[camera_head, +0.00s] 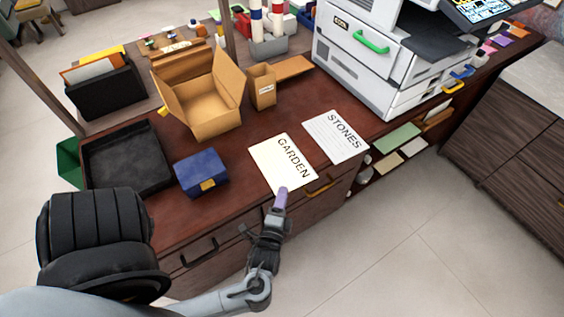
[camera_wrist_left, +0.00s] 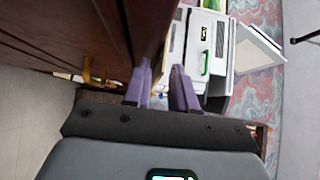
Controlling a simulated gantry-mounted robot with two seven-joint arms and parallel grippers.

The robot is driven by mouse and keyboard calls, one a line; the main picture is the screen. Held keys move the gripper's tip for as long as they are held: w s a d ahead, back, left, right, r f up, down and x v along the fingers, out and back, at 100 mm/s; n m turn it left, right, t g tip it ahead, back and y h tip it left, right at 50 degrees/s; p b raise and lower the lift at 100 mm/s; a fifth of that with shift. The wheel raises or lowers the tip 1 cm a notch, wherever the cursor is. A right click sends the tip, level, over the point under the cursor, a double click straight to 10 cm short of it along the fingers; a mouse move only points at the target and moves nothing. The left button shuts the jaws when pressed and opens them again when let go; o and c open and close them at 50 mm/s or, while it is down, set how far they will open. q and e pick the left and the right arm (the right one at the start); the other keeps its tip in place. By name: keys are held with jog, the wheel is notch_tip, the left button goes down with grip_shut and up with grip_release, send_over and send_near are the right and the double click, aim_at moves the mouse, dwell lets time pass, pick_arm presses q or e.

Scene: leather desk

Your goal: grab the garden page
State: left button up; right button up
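The garden page (camera_head: 273,163), a cream sheet marked "GARDEN", lies flat on the desk at its front edge. My left gripper (camera_head: 280,198), with purple fingertips, is at the page's front corner and overlaps its edge in the head view. In the left wrist view my left gripper (camera_wrist_left: 163,82) has its two fingers apart with a gap between them. I cannot tell whether a finger touches the page. My right gripper is in neither view.
A stones page (camera_head: 336,136) lies just right of the garden page. A blue box (camera_head: 201,171), a black tray (camera_head: 105,160) and an open cardboard box (camera_head: 206,107) stand to the left. A printer (camera_head: 365,65) stands behind. Drawer handles project below the desk edge.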

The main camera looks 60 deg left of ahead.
pick_arm(q)
grip_shut()
